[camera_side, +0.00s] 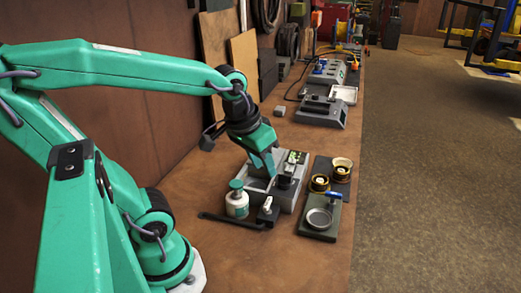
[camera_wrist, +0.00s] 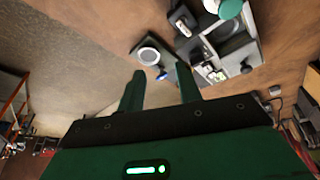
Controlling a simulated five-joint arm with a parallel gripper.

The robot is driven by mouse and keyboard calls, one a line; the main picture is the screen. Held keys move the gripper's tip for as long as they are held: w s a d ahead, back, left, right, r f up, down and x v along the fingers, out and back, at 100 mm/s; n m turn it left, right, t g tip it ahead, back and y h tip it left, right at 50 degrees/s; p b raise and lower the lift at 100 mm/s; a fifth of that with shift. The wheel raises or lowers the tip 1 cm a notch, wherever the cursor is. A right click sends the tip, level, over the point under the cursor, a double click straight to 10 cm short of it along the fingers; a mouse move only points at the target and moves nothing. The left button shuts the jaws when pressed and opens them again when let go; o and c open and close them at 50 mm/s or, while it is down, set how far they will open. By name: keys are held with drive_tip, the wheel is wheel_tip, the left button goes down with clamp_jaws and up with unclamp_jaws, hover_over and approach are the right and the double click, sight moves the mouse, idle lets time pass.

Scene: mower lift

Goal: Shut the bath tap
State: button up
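No part is plainly marked as the bath tap. One candidate is a small blue-handled fitting (camera_side: 333,197) beside a round pale dish (camera_side: 319,218) on a dark green base (camera_side: 317,234). Another is a white lever (camera_side: 267,204) on a small black block at the near side of the grey compartmented tray (camera_side: 287,203). In the wrist view the blue fitting (camera_wrist: 162,75) shows near the dish (camera_wrist: 149,56), and the white lever (camera_wrist: 183,27) lies farther up. My gripper (camera_side: 270,173) points down over the grey tray. Its fingers (camera_wrist: 160,82) are apart, with nothing held between them.
A black bar (camera_side: 230,220) lies in front. Two yellow-rimmed cups (camera_side: 331,176) stand right of the tray. Grey instruments (camera_side: 321,110) stand farther back.

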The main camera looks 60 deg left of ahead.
sight(268, 202)
drive_tip(key=shift+w+a+f+n+g, duration=0.75)
drive_tip(key=shift+a+f+n, duration=0.3)
drive_tip(key=shift+f, duration=0.45)
drive_tip(key=shift+w+a+f+n+g, duration=0.6)
drive_tip(key=shift+w+a+f+n, duration=0.4)
drive_tip(key=shift+f, duration=0.5)
drive_tip(key=shift+w+a+f+n+g, duration=0.7)
drive_tip(key=shift+a+f+n, duration=0.4)
drive_tip(key=shift+f, duration=0.4)
drive_tip(key=shift+f, duration=0.15)
drive_tip(key=shift+f, duration=3.75)
clamp_jaws()
